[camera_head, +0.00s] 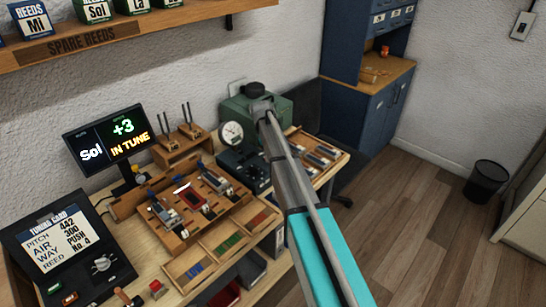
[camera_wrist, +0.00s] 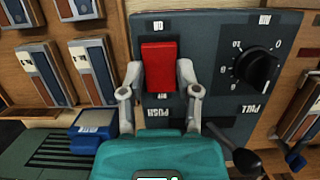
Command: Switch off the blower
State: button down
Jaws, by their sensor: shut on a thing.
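The red rocker switch (camera_wrist: 158,67) sits on a dark control panel (camera_wrist: 212,62) in the wrist view. My gripper (camera_wrist: 158,80) has one grey finger on each side of the switch and is shut on it. Small labels above and below the switch appear upside down; I cannot tell which way the rocker is tipped. In the head view, the green blower (camera_head: 282,105) stands against the wall. My arm reaches across in front of it, and my fingertips and the switch are hidden there. The dark control box (camera_head: 232,163) shows below the gauge.
A black dial (camera_wrist: 256,68) is right of the switch, and a dark lever (camera_wrist: 246,158) is below it. A blue block (camera_wrist: 95,122) lies near my left finger. A pressure gauge (camera_head: 231,133), a tuner display (camera_head: 107,140) and wooden reed trays (camera_head: 205,262) crowd the bench.

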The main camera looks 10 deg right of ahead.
jog(key=shift+c, duration=1.6)
grip_release()
jog(key=shift+r, duration=0.15)
